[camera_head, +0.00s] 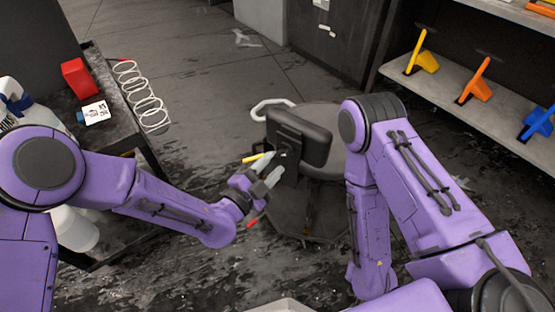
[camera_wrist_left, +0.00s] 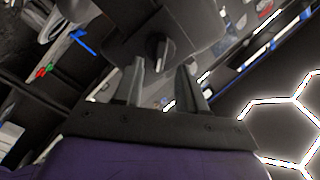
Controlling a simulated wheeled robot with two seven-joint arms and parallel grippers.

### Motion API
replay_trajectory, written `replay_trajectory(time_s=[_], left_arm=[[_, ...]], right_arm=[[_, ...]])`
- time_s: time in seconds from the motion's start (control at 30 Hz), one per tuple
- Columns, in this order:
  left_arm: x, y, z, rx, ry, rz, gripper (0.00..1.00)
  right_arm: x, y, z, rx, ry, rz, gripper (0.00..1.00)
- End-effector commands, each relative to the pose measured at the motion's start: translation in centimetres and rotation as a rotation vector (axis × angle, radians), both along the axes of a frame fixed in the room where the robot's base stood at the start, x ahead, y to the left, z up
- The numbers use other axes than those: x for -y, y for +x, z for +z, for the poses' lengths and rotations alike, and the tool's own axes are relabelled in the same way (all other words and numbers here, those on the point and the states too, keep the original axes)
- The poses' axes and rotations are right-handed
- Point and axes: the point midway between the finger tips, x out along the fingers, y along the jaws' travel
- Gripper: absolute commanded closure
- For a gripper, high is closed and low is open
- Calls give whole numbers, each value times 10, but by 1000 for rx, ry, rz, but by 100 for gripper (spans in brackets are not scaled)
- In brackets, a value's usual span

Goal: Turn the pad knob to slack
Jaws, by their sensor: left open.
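The dark pad (camera_head: 303,135) stands upright on a stand in the middle of the head view. In the left wrist view a round black knob (camera_wrist_left: 158,48) with a pale pointer ridge sits on the underside of a dark block. My left gripper (camera_head: 268,171) is close in front of the pad's mount in the head view. In the wrist view its fingers (camera_wrist_left: 160,66) are apart, with the knob just beyond and between the tips. Contact with the knob cannot be made out. My right arm crosses the right side, but its gripper is out of view.
A shelf (camera_head: 455,88) at right carries yellow, orange and blue tools. The wet floor behind the pad is mostly clear.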

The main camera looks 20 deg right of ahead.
Motion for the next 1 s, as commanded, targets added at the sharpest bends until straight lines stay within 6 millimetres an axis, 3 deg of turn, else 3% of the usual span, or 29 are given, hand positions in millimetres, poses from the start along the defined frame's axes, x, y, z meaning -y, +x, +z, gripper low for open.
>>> replay_trajectory(time_s=[0.2,0.5,0.63,1.0], left_arm=[[23,18,-1,-2,-1,2,60],[26,21,-1,-4,0,2,60],[26,21,-1,-4,0,2,100],[26,21,-1,-28,-18,2,100]], right_arm=[[0,0,-2,0,0,0,100],[0,0,-2,0,0,0,100],[0,0,-2,0,0,0,100],[0,0,-2,0,0,0,100]])
